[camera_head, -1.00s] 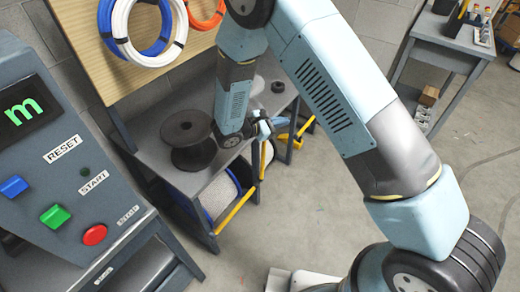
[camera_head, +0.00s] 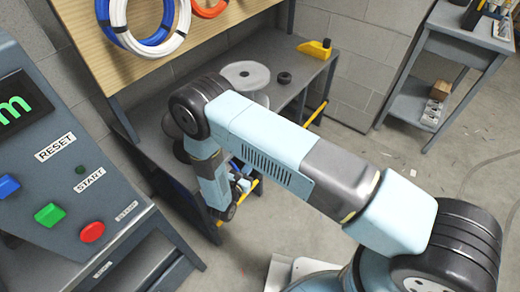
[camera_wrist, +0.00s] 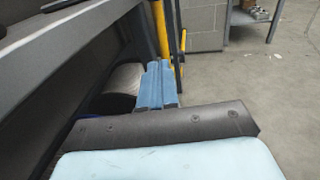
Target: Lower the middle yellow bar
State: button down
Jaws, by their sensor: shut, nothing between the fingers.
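Yellow bars run along the open front of the grey bench. In the head view one yellow bar (camera_head: 318,113) shows at the far end, and part of another (camera_head: 225,218) shows at the near end beside my gripper (camera_head: 240,184). My arm covers the stretch between them, so the middle bar cannot be made out there. In the wrist view two upright yellow bars (camera_wrist: 161,28) (camera_wrist: 182,42) stand just beyond my gripper (camera_wrist: 157,66). Its blue fingers are shut and empty, close to the nearer bar. I cannot tell whether they touch it.
A dark spool (camera_wrist: 124,79) lies under the bench, left of the fingers. The bench top (camera_head: 290,55) carries a pale spool (camera_head: 245,74), a black ring (camera_head: 284,78) and a yellow tool (camera_head: 315,48). A button console (camera_head: 60,180) stands left. Open floor (camera_head: 410,150) lies right.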

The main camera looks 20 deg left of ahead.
jog(key=r+x, duration=0.1)
jog(key=x, duration=1.2)
jog(key=shift+w+f, duration=0.3)
jog(key=shift+f, duration=0.15)
jog(key=shift+d, duration=0.1)
